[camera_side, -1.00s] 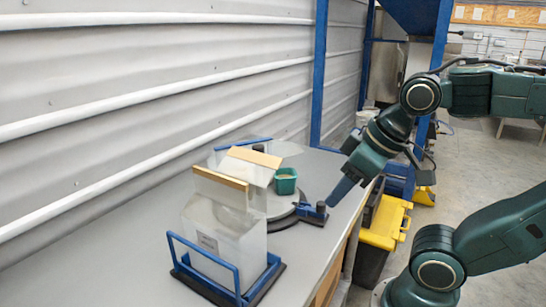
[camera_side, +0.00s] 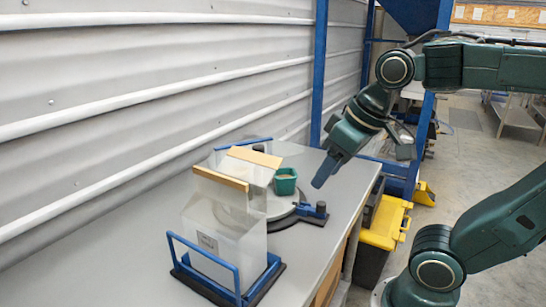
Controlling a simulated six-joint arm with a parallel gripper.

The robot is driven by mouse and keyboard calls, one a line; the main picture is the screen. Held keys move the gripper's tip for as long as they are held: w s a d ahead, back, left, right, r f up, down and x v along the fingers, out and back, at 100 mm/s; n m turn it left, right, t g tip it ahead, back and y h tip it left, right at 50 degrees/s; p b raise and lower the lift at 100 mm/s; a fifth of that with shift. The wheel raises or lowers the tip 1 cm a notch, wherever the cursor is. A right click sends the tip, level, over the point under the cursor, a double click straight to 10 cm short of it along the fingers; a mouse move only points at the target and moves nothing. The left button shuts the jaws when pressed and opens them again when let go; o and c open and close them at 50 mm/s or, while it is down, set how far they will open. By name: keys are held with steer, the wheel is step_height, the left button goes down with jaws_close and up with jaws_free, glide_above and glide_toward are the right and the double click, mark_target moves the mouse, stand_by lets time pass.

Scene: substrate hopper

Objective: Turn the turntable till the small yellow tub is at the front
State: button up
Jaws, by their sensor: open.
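The grey turntable (camera_side: 282,215) sits on the bench, partly hidden behind clear panels. A green tub (camera_side: 285,182) with pale contents stands upright on it. I cannot see a small yellow tub; part of the turntable is hidden by the panels and bin. A blue fitting with a knob (camera_side: 319,209) sits at the turntable's right edge. My gripper (camera_side: 319,182) points down and left, in the air just right of the green tub and above the blue fitting. It is open, holds nothing, and looks apart from both.
A clear bin (camera_side: 225,245) with a wooden top strip stands in a blue frame (camera_side: 208,284) at the near side. The corrugated wall (camera_side: 110,100) runs behind the bench (camera_side: 130,255). A yellow-lidded box (camera_side: 386,228) stands beside the bench. The bench's left part is clear.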

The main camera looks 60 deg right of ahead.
steer(key=w+d+r+m+g, duration=0.25)
steer(key=w+d, duration=0.25)
steer(key=w, duration=0.5)
steer(key=w+d+r+m+g, duration=0.1)
steer(key=w+d+r+m, duration=0.3)
steer(key=w, duration=0.6)
steer(key=shift+m+g, duration=0.75)
steer(key=w+d+f, duration=0.1)
steer(key=w+d, duration=0.1)
steer(key=w+d+f, duration=0.2)
steer(key=d, duration=0.1)
steer(key=w+d+f, duration=0.2)
steer(key=w, duration=0.1)
steer(key=shift+d+f, duration=0.1)
steer(key=shift+d, duration=0.25)
steer(key=shift+f, duration=0.1)
